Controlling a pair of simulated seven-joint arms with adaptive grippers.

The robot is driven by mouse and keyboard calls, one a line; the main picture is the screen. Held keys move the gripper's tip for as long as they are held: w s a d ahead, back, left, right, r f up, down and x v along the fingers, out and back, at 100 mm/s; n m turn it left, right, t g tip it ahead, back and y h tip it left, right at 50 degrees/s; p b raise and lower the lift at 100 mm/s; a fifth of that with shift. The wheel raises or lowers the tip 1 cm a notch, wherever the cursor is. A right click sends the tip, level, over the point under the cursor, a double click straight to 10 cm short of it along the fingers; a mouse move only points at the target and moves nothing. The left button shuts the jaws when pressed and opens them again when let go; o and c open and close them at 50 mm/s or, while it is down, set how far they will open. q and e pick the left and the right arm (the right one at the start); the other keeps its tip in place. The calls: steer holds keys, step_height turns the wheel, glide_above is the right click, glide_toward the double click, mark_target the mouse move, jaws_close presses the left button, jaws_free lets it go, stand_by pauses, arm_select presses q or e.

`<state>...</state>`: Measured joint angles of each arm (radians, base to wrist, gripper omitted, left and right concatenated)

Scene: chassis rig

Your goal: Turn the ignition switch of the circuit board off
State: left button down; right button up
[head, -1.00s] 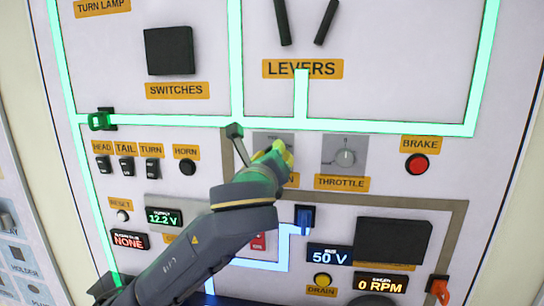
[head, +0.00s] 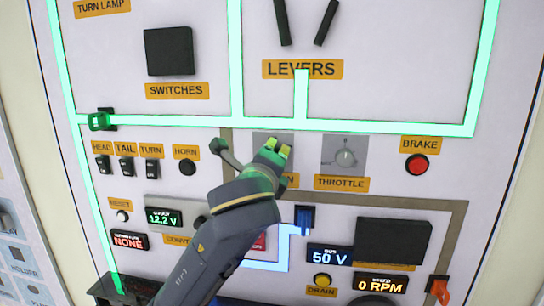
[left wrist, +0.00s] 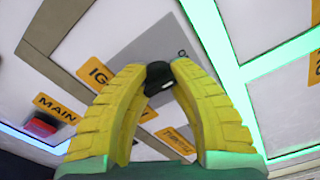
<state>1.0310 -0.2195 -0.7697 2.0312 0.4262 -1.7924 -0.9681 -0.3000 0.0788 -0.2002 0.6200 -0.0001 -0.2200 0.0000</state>
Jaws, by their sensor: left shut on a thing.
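The ignition switch is a small black knob (left wrist: 159,80) with a white mark, on a grey plate (left wrist: 150,45) in the left wrist view. The plate's top edge (head: 268,137) also shows in the head view. My left gripper (head: 276,147) is over that plate and hides the knob there. In the left wrist view its yellow fingers (left wrist: 158,72) are shut on the knob, one on each side. The yellow ignition label (left wrist: 98,71) is partly covered by a finger. My right gripper is in neither view.
The horn button (head: 187,167) and several small switches are to the left. The red brake button (head: 417,163) is farther right. Green lit lines (head: 200,122) run above. A 50 V display (head: 329,256) is below.

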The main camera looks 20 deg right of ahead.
arm_select(q)
steer(key=shift+d+f, duration=0.1)
steer(key=shift+f, duration=0.1)
steer(key=c, duration=1)
jaws_free()
steer(key=shift+r, duration=0.15)
steer(key=shift+c, duration=0.2)
steer(key=v, duration=1.2)
